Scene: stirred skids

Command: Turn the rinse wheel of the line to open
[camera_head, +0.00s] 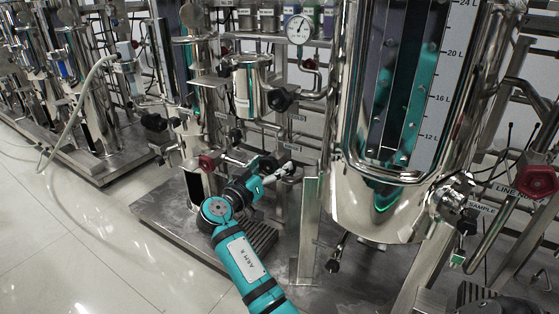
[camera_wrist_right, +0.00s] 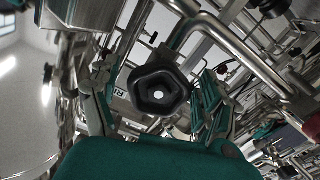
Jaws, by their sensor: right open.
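The rinse wheel is a black lobed handwheel (camera_wrist_right: 158,90) with a pale centre, in the middle of the right wrist view. A partly hidden label (camera_wrist_right: 120,93) reading "RI" shows just behind it. My right gripper (camera_head: 280,170) reaches in front of the pipework in the head view. In the wrist view its fingers stand apart, one on each side of the wheel, with gaps visible; I cannot tell whether they are level with its rim. In the head view the wheel is mostly hidden by the gripper. My left gripper is not in view.
A red wheel (camera_head: 208,163) sits left of my right gripper. A black knob (camera_head: 281,99) is above it, near a pressure gauge (camera_head: 299,29). A large steel tank (camera_head: 375,210) stands close on the right. Another red wheel (camera_head: 537,181) is at far right.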

